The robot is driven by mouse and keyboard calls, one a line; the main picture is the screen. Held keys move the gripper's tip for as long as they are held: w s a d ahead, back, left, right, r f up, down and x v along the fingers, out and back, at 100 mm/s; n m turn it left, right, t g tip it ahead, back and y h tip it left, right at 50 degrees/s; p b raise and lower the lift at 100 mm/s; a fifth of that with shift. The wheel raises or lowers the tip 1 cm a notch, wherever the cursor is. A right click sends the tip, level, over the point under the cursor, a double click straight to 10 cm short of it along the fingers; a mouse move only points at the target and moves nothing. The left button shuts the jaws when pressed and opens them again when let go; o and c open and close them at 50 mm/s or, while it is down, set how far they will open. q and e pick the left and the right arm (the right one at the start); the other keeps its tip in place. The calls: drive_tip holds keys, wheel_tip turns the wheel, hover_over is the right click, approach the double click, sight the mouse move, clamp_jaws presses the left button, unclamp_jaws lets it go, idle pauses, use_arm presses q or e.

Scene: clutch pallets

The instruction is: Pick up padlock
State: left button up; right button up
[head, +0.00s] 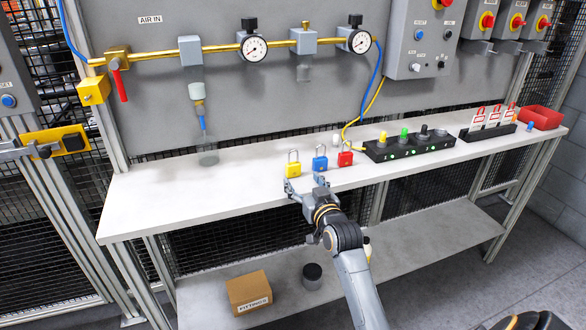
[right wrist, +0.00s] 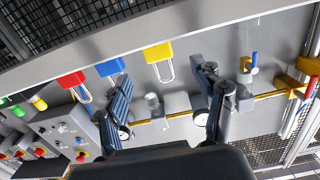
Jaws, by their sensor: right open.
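Three padlocks stand in a row on the light shelf (head: 180,192), shackles up. The yellow padlock (head: 293,170) is leftmost, the blue padlock (head: 320,163) is in the middle and the red padlock (head: 345,158) is on the right. My right gripper (head: 305,185) is open and empty at the shelf's front edge, just in front of the yellow and blue padlocks. In the right wrist view, which is upside down, the yellow padlock (right wrist: 158,52) shows between the two spread fingers, beyond their tips. The blue padlock (right wrist: 110,67) is beside one finger. My left gripper is not in view.
A black block with coloured buttons (head: 410,145) stands right of the padlocks. Further right are a tag rack (head: 488,131) and a red bin (head: 541,117). Piping with gauges (head: 254,48) runs along the panel behind. The shelf's left part is clear. A cardboard box (head: 249,292) sits below.

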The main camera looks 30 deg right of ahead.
sight(294, 167)
drive_tip(key=x, duration=0.7)
drive_tip(key=shift+w+d+r, duration=0.1)
drive_tip(key=shift+d+r, duration=0.05)
drive_tip(key=c, duration=1.3)
